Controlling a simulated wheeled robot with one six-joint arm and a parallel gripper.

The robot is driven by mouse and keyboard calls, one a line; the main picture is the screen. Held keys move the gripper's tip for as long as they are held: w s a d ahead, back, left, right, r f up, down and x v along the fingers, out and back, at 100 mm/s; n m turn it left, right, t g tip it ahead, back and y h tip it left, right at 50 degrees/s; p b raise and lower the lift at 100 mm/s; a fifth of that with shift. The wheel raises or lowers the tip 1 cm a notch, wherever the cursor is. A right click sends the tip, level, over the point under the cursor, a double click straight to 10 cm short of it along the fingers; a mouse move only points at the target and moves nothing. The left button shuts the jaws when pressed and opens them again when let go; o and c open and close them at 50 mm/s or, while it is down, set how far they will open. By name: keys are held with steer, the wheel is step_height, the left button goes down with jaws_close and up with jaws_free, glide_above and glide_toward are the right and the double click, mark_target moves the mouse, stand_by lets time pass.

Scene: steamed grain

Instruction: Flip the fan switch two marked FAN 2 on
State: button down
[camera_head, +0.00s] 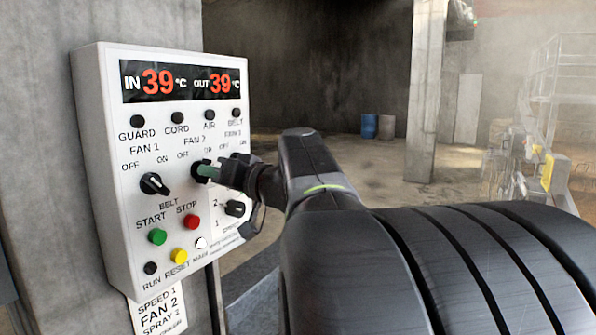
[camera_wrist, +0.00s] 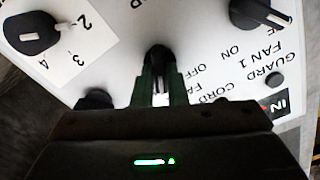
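The white panel (camera_head: 132,225) carries a black FAN 2 knob (camera_head: 197,166) below its FAN 2 label, right of the FAN 1 knob (camera_head: 154,184). My gripper (camera_head: 207,171) reaches in from the right and covers part of the FAN 2 knob. The wrist view is upside down. There, the green fingers of my gripper (camera_wrist: 160,78) stand close on both sides of the FAN 2 knob (camera_wrist: 158,55) and look shut on it. The knob's pointer is mostly hidden, so its setting is unclear. The FAN 1 knob (camera_wrist: 262,14) points towards OFF.
A speed selector knob (camera_head: 235,208) sits lower right of my gripper. Below are the green START button (camera_head: 157,236) and red STOP button (camera_head: 191,222). The display (camera_head: 185,82) reads 39 in and out. Open floor lies right of the panel, with a concrete pillar (camera_head: 426,90) behind.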

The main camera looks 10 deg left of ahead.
steer(key=shift+f+b, duration=0.1)
steer(key=shift+b, duration=0.2)
steer(key=shift+m+b, duration=0.8)
steer(key=shift+m, duration=0.4)
steer(key=c, duration=1.4)
jaws_free()
steer(key=shift+c, duration=0.2)
